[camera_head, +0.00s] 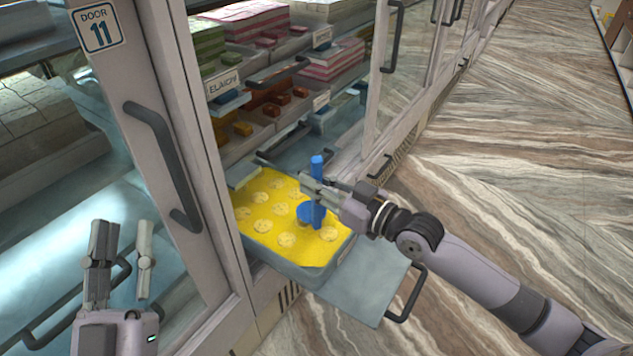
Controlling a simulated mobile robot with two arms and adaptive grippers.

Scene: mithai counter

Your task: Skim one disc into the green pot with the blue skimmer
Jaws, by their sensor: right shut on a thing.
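My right gripper (318,190) is shut on the upright handle of the blue skimmer (317,213). The skimmer's round blue head is low at the tray of yellow liquid (318,252), among several pale discs (287,240). I cannot tell whether the head is under the surface or whether a disc lies on it. My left gripper (122,228) is open and empty at the lower left, in front of the glass. No green pot shows in this view.
The tray sits on a pulled-out grey drawer (363,290) with a dark handle. A door frame with a dark handle (163,165) stands between my grippers. Shelves of sweets (270,100) lie behind. The marbled floor (520,170) at right is clear.

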